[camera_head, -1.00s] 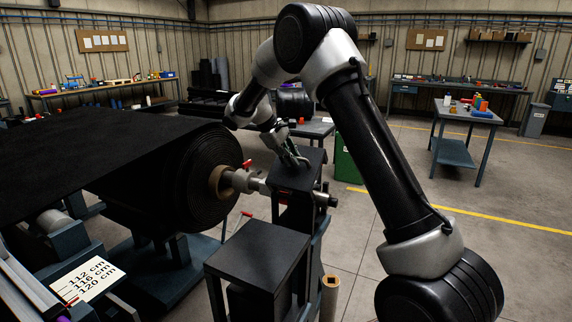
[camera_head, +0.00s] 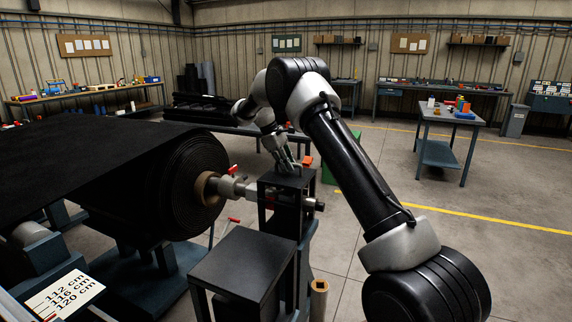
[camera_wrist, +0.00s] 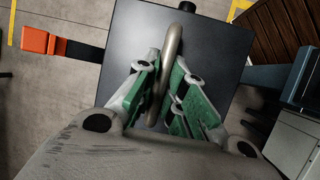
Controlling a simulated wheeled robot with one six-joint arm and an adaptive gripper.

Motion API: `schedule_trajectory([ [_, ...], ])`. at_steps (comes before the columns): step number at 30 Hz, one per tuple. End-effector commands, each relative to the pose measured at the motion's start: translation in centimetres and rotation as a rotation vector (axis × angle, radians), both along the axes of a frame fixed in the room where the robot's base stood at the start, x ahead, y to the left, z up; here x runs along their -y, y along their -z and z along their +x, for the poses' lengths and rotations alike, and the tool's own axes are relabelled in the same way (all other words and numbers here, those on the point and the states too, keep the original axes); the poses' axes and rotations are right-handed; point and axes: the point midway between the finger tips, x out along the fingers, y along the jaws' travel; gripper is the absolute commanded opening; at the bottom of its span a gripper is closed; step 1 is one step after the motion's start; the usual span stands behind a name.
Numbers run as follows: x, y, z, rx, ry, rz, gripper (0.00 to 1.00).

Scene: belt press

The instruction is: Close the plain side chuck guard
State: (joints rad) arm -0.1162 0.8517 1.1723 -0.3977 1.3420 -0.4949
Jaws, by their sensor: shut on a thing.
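The chuck guard (camera_head: 282,182) is a dark, flat-topped box on the stand at the end of the roll's shaft. In the wrist view its dark top plate (camera_wrist: 205,55) fills the middle, with a curved metal handle (camera_wrist: 172,55) standing on it. My gripper (camera_head: 285,165) is over the top of the box. In the wrist view my gripper's green-padded fingers (camera_wrist: 163,88) are on either side of the handle, shut on it. The metal chuck shaft (camera_head: 240,188) runs from the roll's core into the stand. The guard's lower part and hinge are not clearly visible.
The black belt roll (camera_head: 185,185) is close on the left. A second dark-topped box (camera_head: 243,262) stands in front, nearer me. An orange-ended dark bar (camera_wrist: 38,42) juts out beside the guard. Open floor lies to the right, with a small table (camera_head: 440,153) farther back.

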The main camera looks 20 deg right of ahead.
Motion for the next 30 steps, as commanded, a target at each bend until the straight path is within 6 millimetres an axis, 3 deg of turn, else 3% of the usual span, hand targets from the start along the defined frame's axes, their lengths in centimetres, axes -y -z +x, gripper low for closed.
schedule_trajectory([
  [2, 0.1, -0.1, 0.0, 0.0, 0.001, -0.002, 0.0],
  [3, 0.1, -0.1, 0.0, 0.0, 0.001, -0.002, 0.13],
  [5, 0.1, -0.1, 0.0, 0.0, 0.001, -0.002, 0.21],
  [17, -0.3, -0.8, 0.1, 0.002, 0.0, -0.001, 0.21],
  [30, -3.9, -8.8, 1.5, 0.003, -0.002, -0.001, 0.21],
])
